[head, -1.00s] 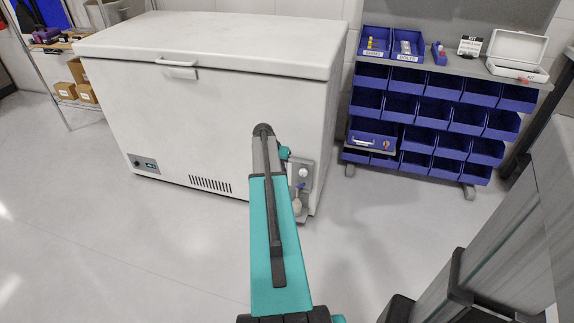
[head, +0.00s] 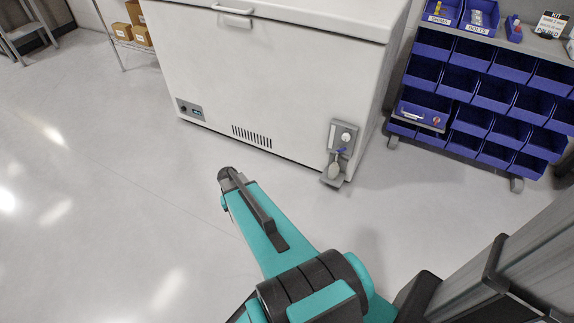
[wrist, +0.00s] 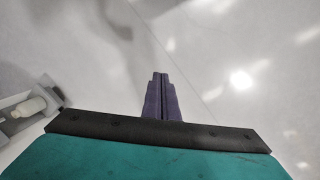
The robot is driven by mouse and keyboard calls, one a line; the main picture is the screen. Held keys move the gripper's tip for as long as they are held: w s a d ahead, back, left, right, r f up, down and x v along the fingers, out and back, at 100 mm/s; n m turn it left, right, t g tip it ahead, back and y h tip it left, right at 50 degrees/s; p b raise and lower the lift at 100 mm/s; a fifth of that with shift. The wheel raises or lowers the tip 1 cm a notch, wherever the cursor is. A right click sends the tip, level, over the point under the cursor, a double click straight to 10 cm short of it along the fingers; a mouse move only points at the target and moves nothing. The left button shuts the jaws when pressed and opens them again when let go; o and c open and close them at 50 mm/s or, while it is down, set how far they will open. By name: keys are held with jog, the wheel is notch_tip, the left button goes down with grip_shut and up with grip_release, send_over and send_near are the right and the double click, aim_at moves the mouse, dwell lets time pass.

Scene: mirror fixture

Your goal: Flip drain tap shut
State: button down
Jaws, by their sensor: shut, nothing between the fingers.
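The drain fixture (head: 341,134) is a grey panel low on the right end of the freezer front, with a round white knob (head: 346,137). A small blue lever (head: 342,151), which looks like the tap, sits below the knob; its exact angle is too small to tell. A pale bottle (head: 334,170) stands under it on a grey ledge. In the wrist view the bottle (wrist: 28,107) shows at the left edge, apart from my gripper. My gripper (wrist: 161,76) has purple fingers, shut and empty, over bare floor. The head view does not show the fingers.
The white chest freezer (head: 270,75) stands behind the fixture. A rack of blue bins (head: 490,95) is at the right. A wire shelf with cardboard boxes (head: 133,22) is at the back left. The floor (head: 110,190) in front is clear.

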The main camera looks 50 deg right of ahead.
jog(key=s+a+f+n+g, duration=0.1)
jog(key=s+a+f+n, duration=0.1)
jog(key=s+a, duration=0.7)
jog(key=s+a+f+n+g, duration=0.1)
jog(key=s+a+f+n, duration=0.2)
jog(key=a, duration=1.1)
jog(key=s+n, duration=0.2)
jog(key=s, duration=0.3)
jog(key=shift+s+g+y, duration=0.3)
jog(key=shift+s+g, duration=0.05)
jog(key=shift+g, duration=0.05)
jog(key=shift+f, duration=0.1)
